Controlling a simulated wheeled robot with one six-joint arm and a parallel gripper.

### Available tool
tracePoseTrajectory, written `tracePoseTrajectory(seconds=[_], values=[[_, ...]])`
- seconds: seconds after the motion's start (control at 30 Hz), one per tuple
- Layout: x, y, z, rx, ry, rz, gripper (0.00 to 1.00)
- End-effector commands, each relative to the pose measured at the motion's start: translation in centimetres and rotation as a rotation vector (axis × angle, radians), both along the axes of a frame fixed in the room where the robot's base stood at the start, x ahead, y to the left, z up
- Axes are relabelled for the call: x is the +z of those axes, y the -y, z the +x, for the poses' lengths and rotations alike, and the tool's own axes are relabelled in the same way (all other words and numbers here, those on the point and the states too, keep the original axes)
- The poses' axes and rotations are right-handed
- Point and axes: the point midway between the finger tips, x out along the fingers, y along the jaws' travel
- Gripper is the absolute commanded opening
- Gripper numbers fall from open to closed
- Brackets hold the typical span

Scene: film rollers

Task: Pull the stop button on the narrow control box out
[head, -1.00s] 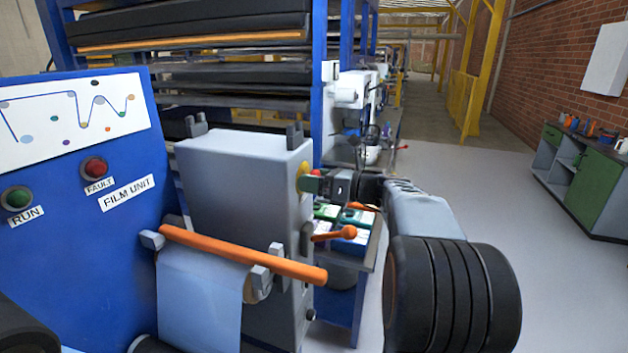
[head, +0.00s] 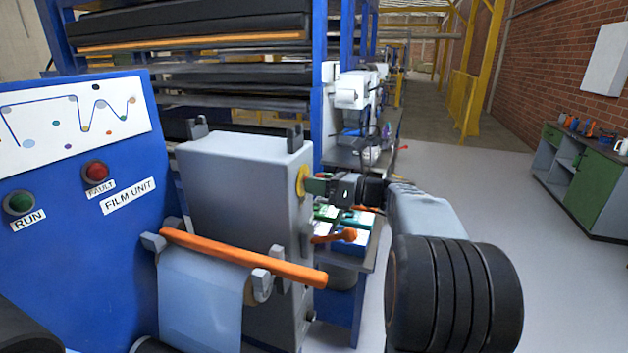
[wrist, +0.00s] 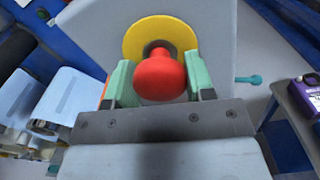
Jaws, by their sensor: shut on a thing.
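The narrow control box (head: 250,190) is a tall grey housing at the middle left of the head view. It also fills the upper part of the wrist view (wrist: 222,22).
An orange bar (head: 240,257) and a film roll (head: 200,295) stand in front of the box. A bench (head: 365,265) with boxes lies behind. Open floor (head: 480,200) lies to the right.

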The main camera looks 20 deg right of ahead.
Motion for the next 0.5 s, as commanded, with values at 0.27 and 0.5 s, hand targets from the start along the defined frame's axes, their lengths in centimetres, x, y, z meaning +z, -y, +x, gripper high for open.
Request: tracePoseTrajectory(seconds=[0.27, 0.5], values=[[-0.06, 0.35, -0.26, -0.002, -0.002, 0.000, 0.52], [-0.04, 0.20, -0.21, 0.000, -0.001, 0.000, 0.75]])
